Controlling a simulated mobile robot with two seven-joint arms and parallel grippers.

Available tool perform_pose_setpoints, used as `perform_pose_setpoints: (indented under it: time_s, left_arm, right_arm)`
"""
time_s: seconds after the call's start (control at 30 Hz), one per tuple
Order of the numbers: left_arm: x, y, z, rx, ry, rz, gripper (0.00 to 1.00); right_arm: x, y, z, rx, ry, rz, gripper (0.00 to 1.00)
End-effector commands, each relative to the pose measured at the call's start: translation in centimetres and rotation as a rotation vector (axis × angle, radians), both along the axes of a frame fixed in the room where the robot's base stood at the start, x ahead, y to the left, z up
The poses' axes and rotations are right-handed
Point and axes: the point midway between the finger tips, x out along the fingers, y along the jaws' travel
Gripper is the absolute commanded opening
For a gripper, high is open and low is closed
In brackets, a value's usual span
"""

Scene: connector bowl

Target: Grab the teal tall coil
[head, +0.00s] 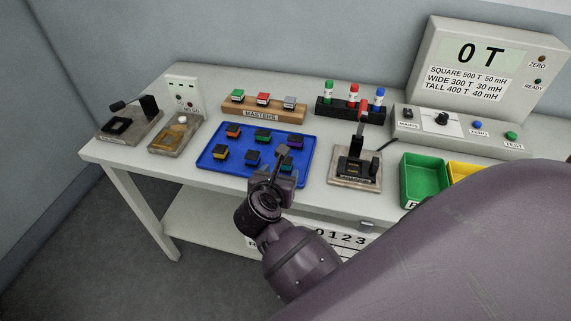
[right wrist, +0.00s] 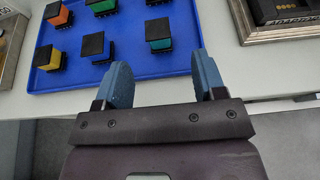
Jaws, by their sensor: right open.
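The teal coil (head: 287,158) is a small block with a black top, standing at the front right corner of the blue tray (head: 207,164). In the right wrist view the teal coil (right wrist: 159,44) lies ahead of the gap between my fingers. My right gripper (head: 275,177) is open and empty, just in front of the tray's near edge. In the right wrist view its two blue fingers (right wrist: 161,78) stand wide apart, short of the coil and not touching it. My left gripper is not in view.
The tray also holds orange (head: 233,131), green (head: 263,135), purple (head: 295,141), yellow (head: 221,154) and blue (head: 252,158) coils. A fixture (head: 356,170) stands right of the tray. A green bin (head: 424,178) is farther right. A masters rack (head: 263,112) is behind.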

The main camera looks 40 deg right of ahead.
Motion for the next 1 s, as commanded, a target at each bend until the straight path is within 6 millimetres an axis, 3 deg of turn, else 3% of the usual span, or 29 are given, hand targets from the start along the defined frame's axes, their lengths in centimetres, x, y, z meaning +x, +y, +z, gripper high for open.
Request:
perform_pose_setpoints:
  time_s: [0.63,0.97,1.0]
  left_arm:
    - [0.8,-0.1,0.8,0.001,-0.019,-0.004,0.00]
    - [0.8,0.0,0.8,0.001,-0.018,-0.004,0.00]
    - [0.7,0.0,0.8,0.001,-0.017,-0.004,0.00]
  right_arm:
    - [3.9,-4.3,-2.2,-0.005,0.001,0.002,0.64]
    - [4.2,-4.6,-2.5,-0.001,0.001,0.000,0.64]
    - [4.2,-4.6,-2.5,-0.001,0.001,0.001,0.59]
